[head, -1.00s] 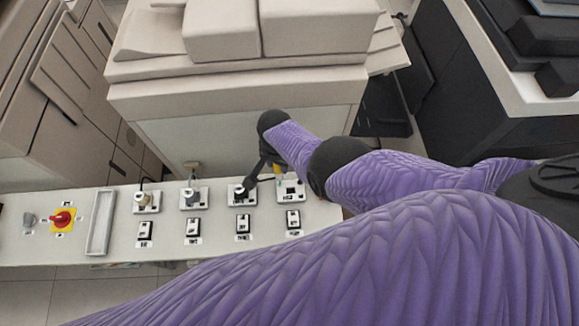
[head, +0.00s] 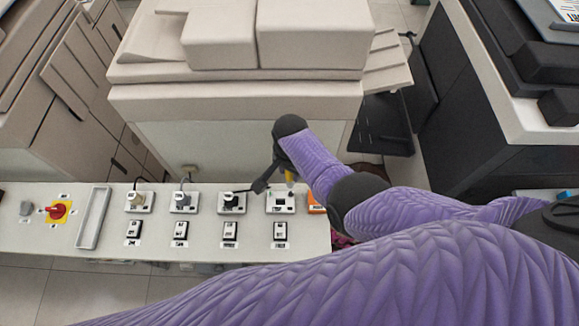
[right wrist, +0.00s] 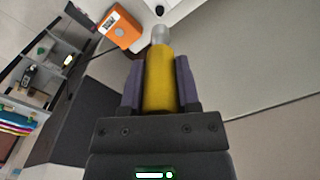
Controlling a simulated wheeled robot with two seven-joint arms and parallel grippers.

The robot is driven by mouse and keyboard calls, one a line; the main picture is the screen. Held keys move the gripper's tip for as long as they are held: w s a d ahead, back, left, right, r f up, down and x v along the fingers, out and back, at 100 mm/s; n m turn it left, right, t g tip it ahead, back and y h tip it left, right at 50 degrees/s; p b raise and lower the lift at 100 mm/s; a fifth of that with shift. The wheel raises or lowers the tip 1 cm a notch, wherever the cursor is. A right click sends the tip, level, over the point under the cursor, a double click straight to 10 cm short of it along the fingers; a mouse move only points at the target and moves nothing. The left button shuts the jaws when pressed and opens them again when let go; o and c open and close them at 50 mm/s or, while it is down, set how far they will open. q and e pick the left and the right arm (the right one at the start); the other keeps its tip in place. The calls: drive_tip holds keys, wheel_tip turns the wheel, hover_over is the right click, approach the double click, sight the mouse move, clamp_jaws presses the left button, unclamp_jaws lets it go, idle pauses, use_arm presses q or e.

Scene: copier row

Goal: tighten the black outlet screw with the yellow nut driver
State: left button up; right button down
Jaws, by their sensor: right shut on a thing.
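My right gripper (head: 286,174) is shut on the yellow nut driver (right wrist: 158,82), whose yellow handle stands between the two fingers in the right wrist view. Its pale socket end (right wrist: 160,36) points away from the gripper toward a white surface. In the head view the nut driver (head: 290,176) shows as a small yellow piece just above the rightmost outlet (head: 281,208) on the white panel. I cannot tell whether its tip touches anything. The black outlet screw cannot be made out clearly. My left gripper is not in view.
The white panel (head: 160,240) carries several outlets and black switches, a grey tray (head: 93,218) and a red knob (head: 58,211). An orange box (head: 316,203) sits right of the rightmost outlet; the right wrist view also shows it (right wrist: 118,29). A beige copier (head: 230,95) stands behind.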

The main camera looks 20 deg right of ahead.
sight(291, 182)
drive_tip(key=n, duration=0.4)
drive_tip(key=shift+d+r+n, duration=0.1)
drive_tip(key=shift+n, duration=0.2)
drive_tip(key=n, duration=0.3)
drive_tip(key=shift+s+n+p, duration=0.1)
drive_tip(key=shift+n+p, duration=0.25)
drive_tip(key=shift+n, duration=0.05)
drive_tip(key=shift+f+n, duration=0.25)
drive_tip(key=shift+n, duration=0.35)
wheel_tip(291, 182, down, 4)
drive_tip(key=b, duration=0.3)
drive_tip(key=shift+r+b, duration=0.15)
drive_tip(key=shift+b, duration=0.2)
drive_tip(key=shift+f+b, duration=0.65)
drive_tip(key=shift+f, duration=0.2)
